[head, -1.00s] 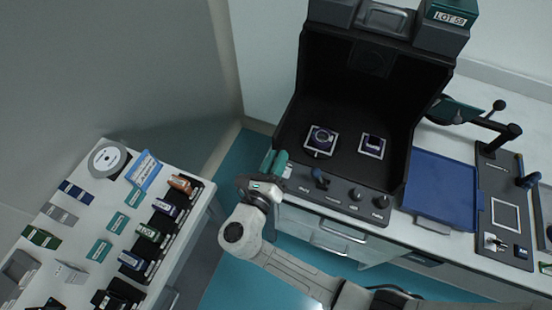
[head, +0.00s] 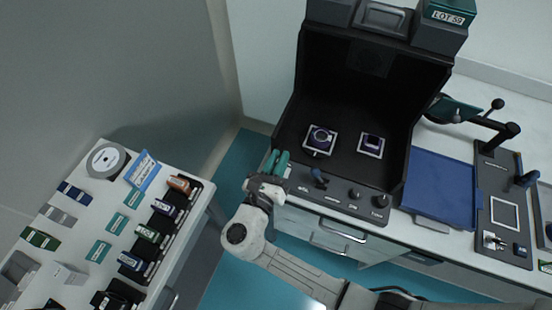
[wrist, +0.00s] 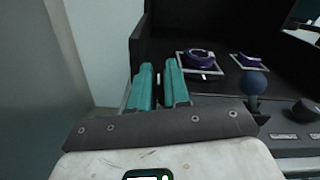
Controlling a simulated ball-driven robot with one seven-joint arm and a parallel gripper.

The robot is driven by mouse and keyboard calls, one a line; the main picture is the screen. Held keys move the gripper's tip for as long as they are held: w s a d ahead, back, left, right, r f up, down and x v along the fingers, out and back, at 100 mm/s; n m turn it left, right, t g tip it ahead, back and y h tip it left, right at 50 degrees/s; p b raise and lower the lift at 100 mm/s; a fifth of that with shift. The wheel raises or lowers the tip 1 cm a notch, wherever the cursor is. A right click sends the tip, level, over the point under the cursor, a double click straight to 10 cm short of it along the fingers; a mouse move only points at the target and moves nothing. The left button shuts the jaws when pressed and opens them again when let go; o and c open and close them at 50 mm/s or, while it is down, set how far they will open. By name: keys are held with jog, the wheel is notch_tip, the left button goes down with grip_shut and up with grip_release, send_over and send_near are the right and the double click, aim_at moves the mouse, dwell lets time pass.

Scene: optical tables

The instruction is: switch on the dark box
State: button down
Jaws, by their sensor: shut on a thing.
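The dark box (head: 350,105) is an open-fronted black housing on the bench. Its sloping front panel carries a blue-tipped lever (head: 319,177) and dark round knobs (head: 355,193), with small labels too blurred to read. The lever, with a round blue ball tip (wrist: 253,83), also shows in the wrist view, right of my fingers. My gripper (head: 276,161) is at the left front corner of the box, its teal fingers close together. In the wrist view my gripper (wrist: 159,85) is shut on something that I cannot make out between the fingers. The lever stands apart from the fingers.
Two framed purple pieces (head: 320,139) (head: 371,145) lie inside the box. A blue mat (head: 440,185) and a dark instrument plate (head: 505,215) are to its right. A white side table (head: 85,215) with several small boxes is at left. Teal floor (head: 238,170) shows between.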

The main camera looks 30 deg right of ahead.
jog(key=m, duration=0.2)
jog(key=s+d+m+b, duration=0.1)
jog(key=m, duration=0.1)
jog(key=shift+s+m, duration=0.15)
jog(key=shift+m, duration=0.15)
jog(key=shift+s+d+f+m+b, duration=0.15)
jog(key=shift+m+b, duration=0.25)
jog(key=shift+m, duration=0.35)
jog(key=shift+s+d+m+b, duration=0.1)
jog(key=shift+s+m+b, duration=0.2)
jog(key=shift+m, duration=0.4)
jog(key=shift+s+d+f+m+b, duration=0.1)
jog(key=shift+m+b, duration=0.35)
jog(key=shift+m, duration=0.3)
jog(key=c, duration=1.2)
grip_release()
jog(key=b+v, duration=0.1)
jog(key=v, duration=1)
jog(key=shift+b, duration=0.3)
